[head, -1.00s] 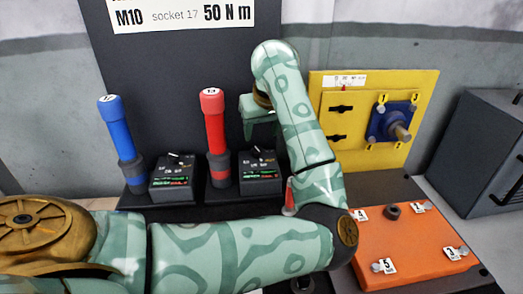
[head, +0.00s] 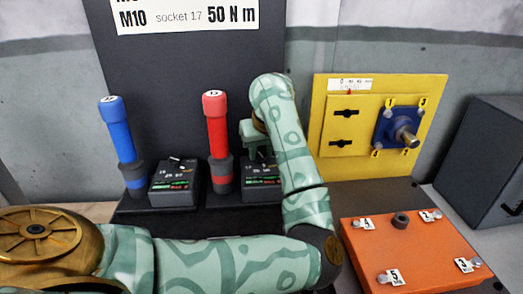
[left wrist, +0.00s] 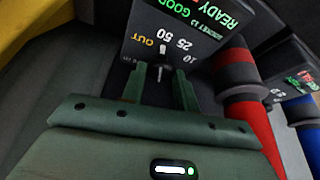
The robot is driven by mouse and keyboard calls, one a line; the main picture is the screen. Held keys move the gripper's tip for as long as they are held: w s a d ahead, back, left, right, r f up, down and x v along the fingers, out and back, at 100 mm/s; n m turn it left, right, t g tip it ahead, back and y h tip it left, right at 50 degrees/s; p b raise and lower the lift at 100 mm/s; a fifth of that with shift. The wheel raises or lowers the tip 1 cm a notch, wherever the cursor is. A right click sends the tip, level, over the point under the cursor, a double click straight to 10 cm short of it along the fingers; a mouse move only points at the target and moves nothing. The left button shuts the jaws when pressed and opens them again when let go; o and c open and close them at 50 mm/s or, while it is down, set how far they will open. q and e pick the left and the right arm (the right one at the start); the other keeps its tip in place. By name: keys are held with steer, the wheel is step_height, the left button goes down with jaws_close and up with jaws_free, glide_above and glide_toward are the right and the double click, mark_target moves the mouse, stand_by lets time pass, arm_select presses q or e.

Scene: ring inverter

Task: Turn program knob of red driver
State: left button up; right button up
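The red driver (head: 217,139) stands upright, with its dark program box (head: 258,189) to its right. My left gripper (head: 262,152) reaches down over the back of that box and hides its knob in the head view. In the left wrist view, the box face (left wrist: 195,32) shows READY and GOOD lights and the marks OUT, 25, 50 and 10. The small program knob (left wrist: 161,70) stands between the two fingers of my left gripper (left wrist: 160,84). Gaps show on both sides of the knob, so the fingers are open around it. My right gripper is not in view.
A blue driver (head: 122,145) and its own box (head: 173,188) stand to the left. On the right are a yellow panel (head: 335,165) with a blue block (head: 391,128), an orange plate (head: 400,255) with numbered tags, and a grey cabinet (head: 480,160).

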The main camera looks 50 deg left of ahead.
arm_select(q)
steer(key=shift+m, duration=0.3)
steer(key=shift+s+m+t+h, duration=0.1)
steer(key=shift+m+t+h, duration=0.3)
steer(key=shift+m, duration=0.8)
steer(key=shift+s+a+m+t+h, duration=0.15)
steer(key=shift+m+t+h, duration=0.3)
steer(key=shift+m, duration=1.05)
